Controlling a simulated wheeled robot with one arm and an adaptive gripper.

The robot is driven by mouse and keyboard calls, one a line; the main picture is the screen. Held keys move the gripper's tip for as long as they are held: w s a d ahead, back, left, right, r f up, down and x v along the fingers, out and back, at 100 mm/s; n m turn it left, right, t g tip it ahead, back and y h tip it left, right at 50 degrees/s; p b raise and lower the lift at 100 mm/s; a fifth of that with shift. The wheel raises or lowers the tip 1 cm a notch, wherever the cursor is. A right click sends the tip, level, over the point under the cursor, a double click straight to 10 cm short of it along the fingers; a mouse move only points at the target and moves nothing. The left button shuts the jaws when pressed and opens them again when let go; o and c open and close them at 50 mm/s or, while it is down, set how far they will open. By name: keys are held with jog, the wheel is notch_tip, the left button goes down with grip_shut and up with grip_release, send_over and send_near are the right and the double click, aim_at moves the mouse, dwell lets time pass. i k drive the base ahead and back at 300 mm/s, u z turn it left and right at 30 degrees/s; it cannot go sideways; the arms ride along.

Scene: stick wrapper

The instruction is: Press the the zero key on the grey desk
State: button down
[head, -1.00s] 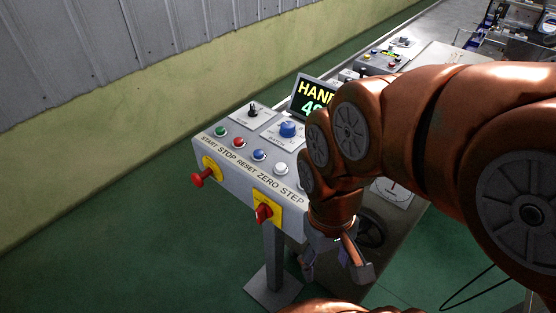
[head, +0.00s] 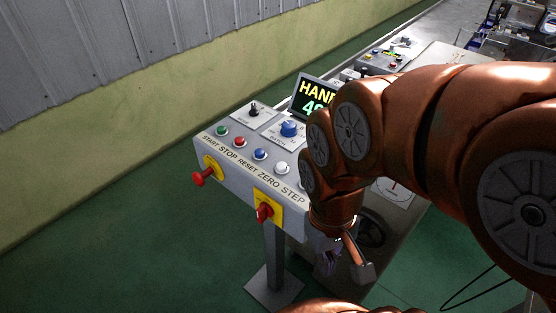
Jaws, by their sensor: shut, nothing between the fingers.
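The grey desk (head: 226,166) is a sloped control console on a post, left of my arm. A row of round buttons runs along it above the words START, STOP, RESET, ZERO, STEP. The white button (head: 281,168) lines up with ZERO and is uncovered. The button for STEP is hidden behind my arm. My gripper (head: 345,268) points down in front of the console's right end, lower than the panel and away from the white button. Its fingers are shut and seem to hold nothing; they are dark and partly hidden.
Red knobs on yellow plates (head: 265,212) stick out from the console's front. Green floor (head: 130,240) is clear at left.

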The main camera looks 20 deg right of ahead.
aim_at(281, 166)
jog(key=z, duration=1.25)
jog(key=k, duration=1.2)
jog(key=u, duration=1.75)
jog(key=i, duration=0.5)
jog(key=z, duration=0.1)
